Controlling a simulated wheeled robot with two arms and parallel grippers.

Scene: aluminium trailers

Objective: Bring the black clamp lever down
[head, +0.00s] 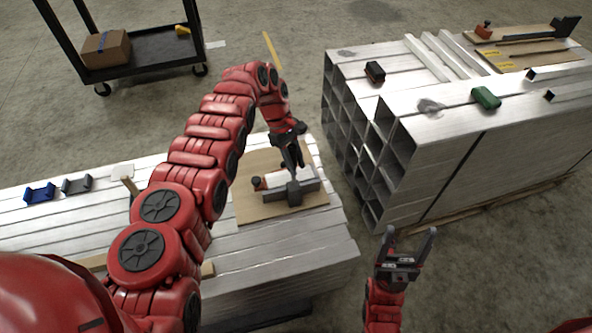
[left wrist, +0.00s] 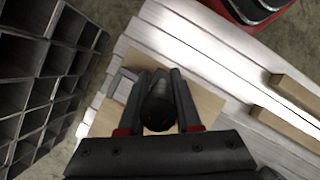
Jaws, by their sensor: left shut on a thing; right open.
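The black clamp lever (left wrist: 157,103) lies between the two fingers of my left gripper (left wrist: 158,92) in the left wrist view. In the head view my left gripper (head: 291,157) points down over the clamp and is shut on the lever. The clamp's dark base (head: 293,191) sits on a tan wooden board (head: 256,212) on the near stack of aluminium bars. The exact tilt of the lever is hard to tell because the gripper covers it. My right gripper (head: 411,243) is open and empty, pointing up beside the near stack.
Blue (head: 39,192) and grey (head: 76,184) brackets lie on the stack's left. A larger stack of square tubes (head: 440,150) stands at right, carrying a green block (head: 486,97) and a black block (head: 375,72). A cart with a cardboard box (head: 106,48) stands at the back left.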

